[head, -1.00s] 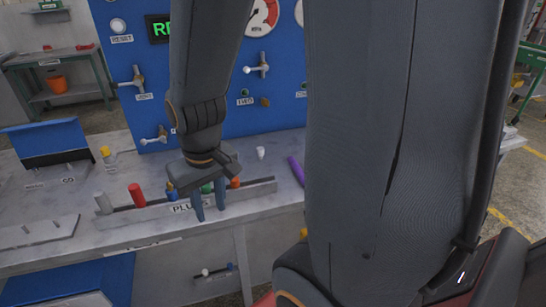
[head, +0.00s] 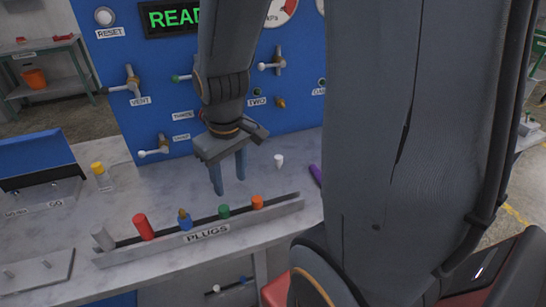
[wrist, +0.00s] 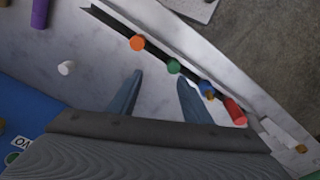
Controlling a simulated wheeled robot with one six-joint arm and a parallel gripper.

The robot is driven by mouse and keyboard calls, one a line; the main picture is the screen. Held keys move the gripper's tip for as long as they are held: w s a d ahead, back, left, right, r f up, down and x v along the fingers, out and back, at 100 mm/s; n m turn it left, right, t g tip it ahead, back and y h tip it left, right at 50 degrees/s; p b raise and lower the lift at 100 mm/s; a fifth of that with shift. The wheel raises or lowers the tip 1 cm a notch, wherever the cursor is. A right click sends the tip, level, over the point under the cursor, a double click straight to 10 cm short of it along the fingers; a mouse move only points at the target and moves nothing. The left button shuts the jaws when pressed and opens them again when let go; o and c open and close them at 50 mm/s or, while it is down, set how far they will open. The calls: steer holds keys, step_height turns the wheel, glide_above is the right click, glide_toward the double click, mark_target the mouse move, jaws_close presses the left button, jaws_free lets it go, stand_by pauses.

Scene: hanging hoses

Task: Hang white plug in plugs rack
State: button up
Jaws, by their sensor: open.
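The white plug (head: 279,160) is a small piece standing on the bench behind the rack, to the right of my gripper. It also shows in the wrist view (wrist: 66,68), left of my fingers and apart from them. The plugs rack (head: 276,212) is a long low rail labelled PLUGS along the bench's front. It holds grey, red, blue, green and orange plugs. My gripper (head: 229,183) is open and empty, fingers down, above the bench just behind the rack. In the wrist view its fingers (wrist: 158,98) are spread with bare bench between them.
A purple cylinder (head: 316,175) lies on the bench right of the white plug. A yellow-topped bottle (head: 101,176) stands at the left. The blue panel (head: 150,100) with valves and labels rises behind the bench. Bare bench lies around the white plug.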

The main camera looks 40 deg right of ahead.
steer(key=w+d+f+n, duration=0.2)
steer(key=w+d+n, duration=0.6)
steer(key=d+n, duration=0.25)
steer(key=n+g, duration=0.1)
steer(key=n, duration=0.7)
glide_above(279, 156)
step_height(279, 156, down, 2)
steer(key=shift+w+f, duration=0.1)
steer(key=shift+f, duration=0.05)
steer(key=shift+d+f, duration=0.15)
steer(key=shift+d, duration=0.05)
steer(key=shift+f+n, duration=0.25)
steer(key=f+p, duration=0.1)
steer(key=f, duration=0.1)
steer(key=f+p, duration=0.1)
steer(key=f, duration=0.1)
steer(key=f+p, duration=0.1)
steer(key=f, duration=0.1)
steer(key=shift+s+a, duration=0.2)
steer(key=shift+a, duration=0.1)
steer(key=shift+f, duration=0.6)
steer(key=shift+c, duration=0.4)
jaws_close()
